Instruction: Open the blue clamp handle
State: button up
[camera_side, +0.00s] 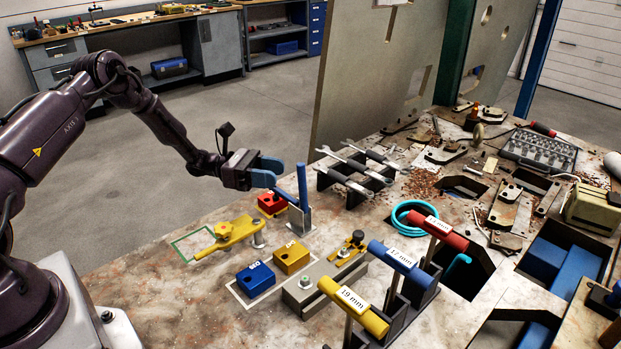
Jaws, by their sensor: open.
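The blue clamp handle (302,187) stands nearly upright on a small grey toggle clamp (299,221) at the table's left-back part. A thin blue bar slants up-left from the clamp, below my gripper. My gripper (279,172), with blue fingers, is open and empty. It reaches in from the left at about the height of the handle's upper part. Its fingertips point right toward the handle, with what looks like a small gap between. I cannot tell its depth relative to the handle.
A red block (271,204) sits just left of the clamp, with a yellow clamp-like part (226,234) farther left. A rack of wrenches (354,170) stands close behind right. Yellow (291,257) and blue (256,279) blocks and T-handled tools (401,262) are in front.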

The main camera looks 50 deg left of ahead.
aim_at(303, 189)
jog(key=x, duration=0.8)
jog(key=shift+w+d, duration=0.25)
jog(key=shift+d, duration=0.05)
grip_shut()
